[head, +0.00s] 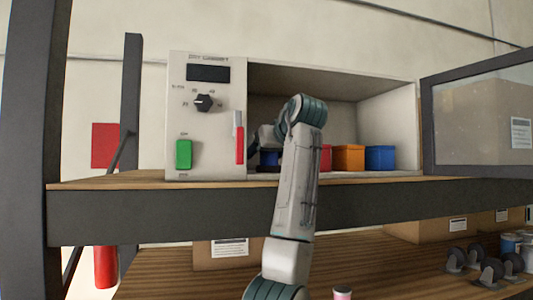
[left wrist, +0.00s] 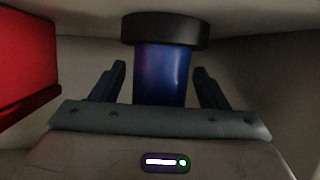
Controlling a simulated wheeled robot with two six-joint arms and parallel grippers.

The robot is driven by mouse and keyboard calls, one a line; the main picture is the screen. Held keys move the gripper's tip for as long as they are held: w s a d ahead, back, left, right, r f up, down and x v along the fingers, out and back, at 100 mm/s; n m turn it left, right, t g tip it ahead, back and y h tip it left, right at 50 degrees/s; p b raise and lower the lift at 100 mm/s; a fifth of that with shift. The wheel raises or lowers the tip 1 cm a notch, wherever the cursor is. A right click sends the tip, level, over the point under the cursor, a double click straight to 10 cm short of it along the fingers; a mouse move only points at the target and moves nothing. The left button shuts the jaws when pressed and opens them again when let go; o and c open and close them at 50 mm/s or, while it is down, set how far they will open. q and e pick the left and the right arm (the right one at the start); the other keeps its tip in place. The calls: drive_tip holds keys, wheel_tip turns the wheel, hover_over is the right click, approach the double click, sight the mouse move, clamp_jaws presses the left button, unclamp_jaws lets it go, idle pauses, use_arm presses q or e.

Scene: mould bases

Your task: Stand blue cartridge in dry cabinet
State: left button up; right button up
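The dry cabinet (head: 207,115) stands on the wooden shelf with its door swung open to the right. My left arm reaches into it, and my left gripper (head: 266,150) is inside near the control panel, partly hidden by the arm. In the left wrist view the blue cartridge (left wrist: 160,75), with a dark band (left wrist: 165,31) at one end, is between the fingers (left wrist: 160,80). A narrow gap shows on each side, so the fingers look open. The view seems upside down, with the banded end against the pale cabinet floor. My right gripper is out of view.
Red (head: 326,158), orange (head: 348,158) and blue (head: 380,158) bins stand to the right of my left arm in the cabinet. A red bin (left wrist: 25,60) is close beside the gripper in the left wrist view. The open glazed door (head: 430,130) stands at the right.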

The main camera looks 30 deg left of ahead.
use_arm(q)
drive_tip(key=shift+d, duration=0.1)
drive_tip(key=shift+s+d+r+b, duration=0.1)
drive_tip(key=shift+s+d+b, duration=0.05)
drive_tip(key=shift+d+b, duration=0.15)
drive_tip(key=b+v, duration=0.3)
drive_tip(key=v, duration=0.8)
drive_tip(key=shift+b, duration=0.4)
drive_tip(key=shift+r, duration=0.1)
